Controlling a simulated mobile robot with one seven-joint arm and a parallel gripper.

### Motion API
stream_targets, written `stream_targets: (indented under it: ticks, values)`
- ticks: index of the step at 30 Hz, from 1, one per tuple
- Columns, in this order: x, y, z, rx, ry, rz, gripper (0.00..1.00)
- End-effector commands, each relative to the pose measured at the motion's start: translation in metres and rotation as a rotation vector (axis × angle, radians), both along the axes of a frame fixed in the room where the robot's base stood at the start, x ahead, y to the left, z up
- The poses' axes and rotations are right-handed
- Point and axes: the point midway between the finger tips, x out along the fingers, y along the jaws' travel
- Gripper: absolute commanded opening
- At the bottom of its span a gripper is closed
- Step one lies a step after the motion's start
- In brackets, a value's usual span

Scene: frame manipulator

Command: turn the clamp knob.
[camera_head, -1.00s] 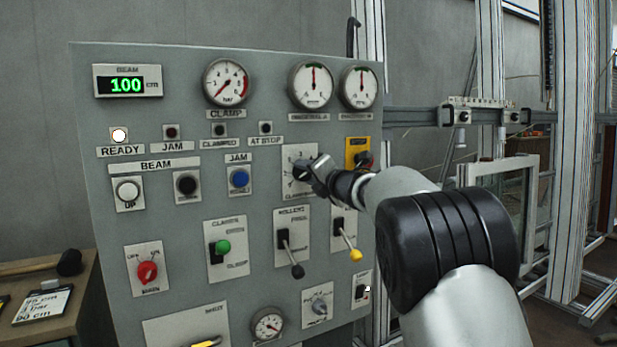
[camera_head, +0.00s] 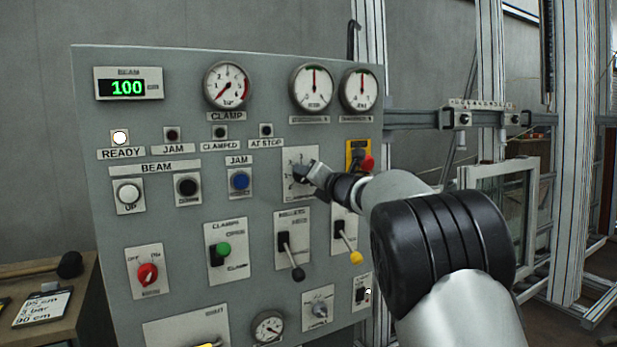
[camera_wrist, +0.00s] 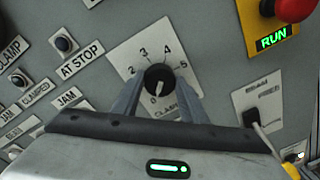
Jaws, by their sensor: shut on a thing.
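The black round clamp knob (camera_wrist: 158,79) sits on a white dial plate (camera_wrist: 160,60) marked with numbers from 0 to 5. Its pale mark seems to point toward the 0. My gripper (camera_wrist: 158,88) has one finger on each side of the knob and is shut on it.
A yellow plate with a red button (camera_head: 367,163) is just right of my gripper. Lever switches with a black knob (camera_head: 298,273) and a yellow knob (camera_head: 356,257) stick out below. The beam display (camera_head: 128,87) reads 100, and the ready lamp (camera_head: 120,137) is lit white.

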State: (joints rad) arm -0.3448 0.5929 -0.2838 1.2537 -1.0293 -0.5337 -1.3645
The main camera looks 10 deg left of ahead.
Motion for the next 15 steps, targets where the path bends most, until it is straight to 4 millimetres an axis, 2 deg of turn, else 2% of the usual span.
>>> stream_targets:
  ticks: [2, 3, 6, 15]
  values:
    - [0.0, 0.0002, 0.0, -0.003, -0.001, 0.001, 0.17]
    - [0.0, 0.0002, 0.0, -0.003, -0.001, 0.001, 0.42]
    - [0.0, 0.0002, 0.0, -0.003, -0.001, 0.001, 0.58]
    - [-0.0007, -0.0006, 0.0003, -0.001, -0.001, 0.0, 0.58]
